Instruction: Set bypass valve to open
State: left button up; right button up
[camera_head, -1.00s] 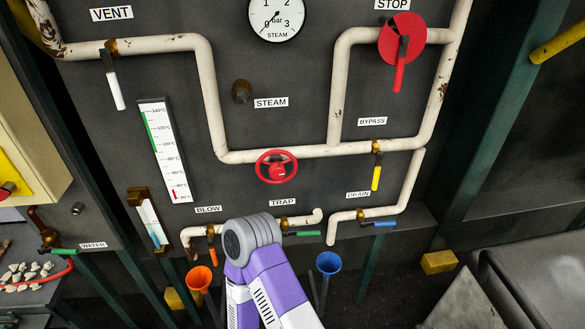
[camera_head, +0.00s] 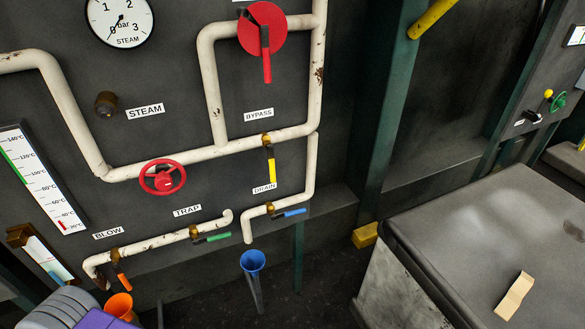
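The bypass valve has a yellow lever (camera_head: 271,168) on a brass body (camera_head: 267,140) on the white horizontal pipe. It sits just below and to the right of the BYPASS label (camera_head: 258,114). The yellow lever hangs down, across the line of the pipe. Neither gripper is in view. Only a grey and purple link of one of my arms shows at the bottom left corner, well away from the yellow lever.
A red handwheel (camera_head: 162,177) is left of the bypass valve, and a red disc with a red lever (camera_head: 266,53) is above. A blue drain lever (camera_head: 293,212) and blue funnel (camera_head: 252,262) are below. A grey-topped block (camera_head: 480,235) stands at the right.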

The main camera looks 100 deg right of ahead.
aim_at(272, 173)
jog(key=k, duration=0.9)
jog(key=z, duration=0.35)
